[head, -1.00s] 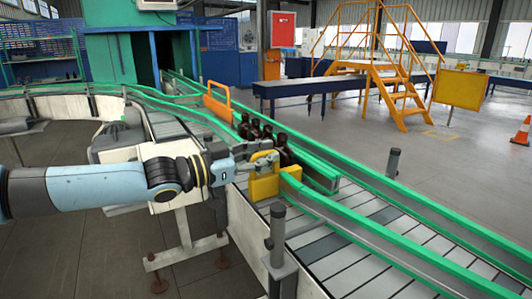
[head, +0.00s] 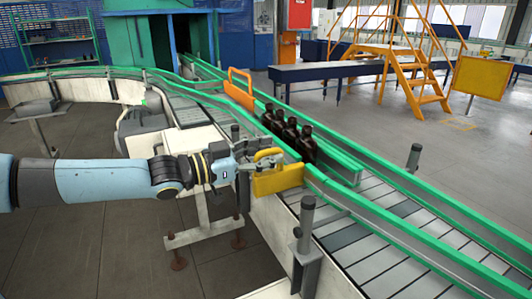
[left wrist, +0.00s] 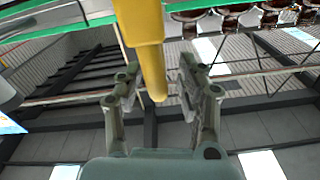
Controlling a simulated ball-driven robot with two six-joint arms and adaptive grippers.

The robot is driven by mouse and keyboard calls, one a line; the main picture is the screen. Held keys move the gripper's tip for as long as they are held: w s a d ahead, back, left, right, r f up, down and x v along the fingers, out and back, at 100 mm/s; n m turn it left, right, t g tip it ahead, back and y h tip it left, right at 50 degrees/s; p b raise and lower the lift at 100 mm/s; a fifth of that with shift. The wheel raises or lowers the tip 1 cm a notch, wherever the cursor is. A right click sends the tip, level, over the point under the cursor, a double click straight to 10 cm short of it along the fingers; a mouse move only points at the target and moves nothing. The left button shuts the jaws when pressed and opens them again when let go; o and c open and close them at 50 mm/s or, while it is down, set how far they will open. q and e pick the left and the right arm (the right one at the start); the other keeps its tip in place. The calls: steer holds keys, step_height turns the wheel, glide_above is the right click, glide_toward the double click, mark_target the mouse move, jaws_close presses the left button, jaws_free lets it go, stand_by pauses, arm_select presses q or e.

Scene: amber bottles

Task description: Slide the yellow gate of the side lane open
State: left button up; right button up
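The yellow gate (head: 278,180) of the side lane is a flat yellow panel at the near side of the conveyor, beside the end of the green rail. Several dark amber bottles (head: 292,133) stand in a row on the lane just behind it. My left gripper (head: 258,162) is at the gate's handle. In the left wrist view, a yellow bar (left wrist: 153,72) lies between the fingers of my left gripper (left wrist: 158,90), with gaps visible on both sides, so the fingers look open around it. My right gripper is not in view.
An orange gate (head: 238,88) stands farther up the lane. A grey post (head: 305,225) rises at the near edge, right of the yellow gate. The conveyor slats (head: 375,205) toward the lower right are empty. The floor at the lower left is mostly clear.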

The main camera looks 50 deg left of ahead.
arm_select(q)
steer(key=v, duration=1.2)
steer(key=shift+w, duration=0.1)
stand_by(0.4)
